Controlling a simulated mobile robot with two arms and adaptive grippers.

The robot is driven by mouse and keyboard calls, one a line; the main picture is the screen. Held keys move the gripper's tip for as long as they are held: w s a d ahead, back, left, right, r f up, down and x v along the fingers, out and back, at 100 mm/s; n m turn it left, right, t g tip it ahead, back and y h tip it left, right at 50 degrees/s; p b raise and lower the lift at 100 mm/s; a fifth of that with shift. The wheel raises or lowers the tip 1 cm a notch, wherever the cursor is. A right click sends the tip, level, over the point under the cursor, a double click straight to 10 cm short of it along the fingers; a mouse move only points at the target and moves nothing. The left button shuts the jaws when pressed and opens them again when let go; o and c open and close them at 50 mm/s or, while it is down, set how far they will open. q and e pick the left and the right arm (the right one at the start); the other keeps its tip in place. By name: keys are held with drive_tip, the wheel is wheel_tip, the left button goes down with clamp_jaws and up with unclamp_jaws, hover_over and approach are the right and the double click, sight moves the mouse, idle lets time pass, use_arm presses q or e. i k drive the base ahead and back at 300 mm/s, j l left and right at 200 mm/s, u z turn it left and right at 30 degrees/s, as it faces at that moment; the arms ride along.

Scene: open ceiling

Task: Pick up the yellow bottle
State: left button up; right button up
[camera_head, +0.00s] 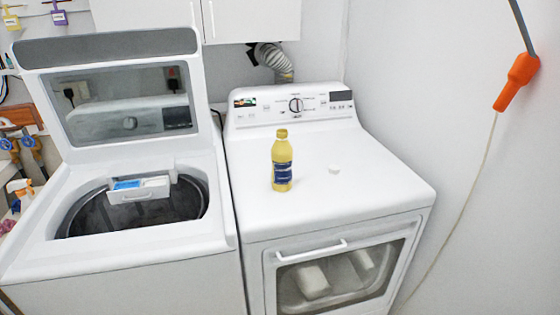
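A yellow bottle (282,160) with a yellow cap and a dark blue label stands upright on the flat top of the white dryer (365,190). It is left of the middle of that top, in front of the control panel. Nothing touches it, and it is in full view. Neither of my grippers shows in the head view.
A wall cabinet (250,20) hangs above. An orange-handled tool (517,82) is at right. The dryer top's front is clear.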

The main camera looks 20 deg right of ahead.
sight(282, 149)
drive_tip(key=i+j+z, duration=0.1)
drive_tip(key=j, duration=0.35)
drive_tip(key=i+j+z, duration=0.1)
drive_tip(key=i+j, duration=0.15)
drive_tip(key=j, duration=0.25)
drive_tip(key=i+j+z, duration=0.1)
drive_tip(key=j, duration=0.4)
drive_tip(key=i+j+z, duration=0.1)
drive_tip(key=j, duration=0.4)
drive_tip(key=i+j+z, duration=0.15)
drive_tip(key=j, duration=0.35)
drive_tip(key=i+j+z, duration=0.1)
drive_tip(key=j, duration=0.4)
drive_tip(key=z, duration=1.25)
